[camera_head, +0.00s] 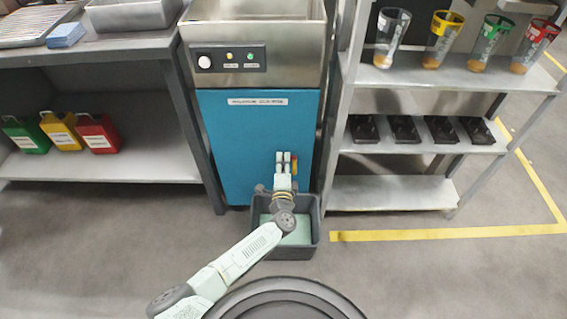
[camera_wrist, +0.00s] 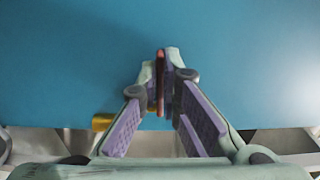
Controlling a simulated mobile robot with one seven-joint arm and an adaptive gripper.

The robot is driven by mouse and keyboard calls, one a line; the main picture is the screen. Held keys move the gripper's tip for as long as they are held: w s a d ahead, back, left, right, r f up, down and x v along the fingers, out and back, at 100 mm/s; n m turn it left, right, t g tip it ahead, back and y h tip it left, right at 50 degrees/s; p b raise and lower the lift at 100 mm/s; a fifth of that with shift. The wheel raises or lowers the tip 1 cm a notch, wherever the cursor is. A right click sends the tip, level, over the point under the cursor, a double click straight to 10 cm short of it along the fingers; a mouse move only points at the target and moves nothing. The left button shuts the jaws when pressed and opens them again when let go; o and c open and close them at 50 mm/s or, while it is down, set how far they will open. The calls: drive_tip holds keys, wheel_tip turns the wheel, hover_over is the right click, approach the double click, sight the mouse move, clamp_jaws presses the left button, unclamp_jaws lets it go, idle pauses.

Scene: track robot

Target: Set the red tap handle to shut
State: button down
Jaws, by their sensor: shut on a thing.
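The red tap handle (camera_wrist: 161,82) shows in the wrist view as a thin strip, edge-on, between my fingertips. My gripper (camera_wrist: 161,65) is shut on it in front of the blue panel. A yellow brass-coloured part (camera_wrist: 103,121) shows at the lower left, beside my left finger. In the head view my gripper (camera_head: 287,158) is at the lower right of the blue cabinet front (camera_head: 245,135), and a bit of red and yellow shows just right of the fingers. My fingers hide most of the tap, so the handle's full angle cannot be told.
A dark grey bin (camera_head: 258,240) with green contents stands on the floor below my gripper, under my arm. A metal shelf rack (camera_head: 395,190) with cups and black trays is close on the right. A bench (camera_head: 110,170) with green, yellow and red canisters is on the left.

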drive_tip(key=c, duration=1.8)
unclamp_jaws()
drive_tip(key=s, duration=1.2)
drive_tip(key=shift+a, duration=0.1)
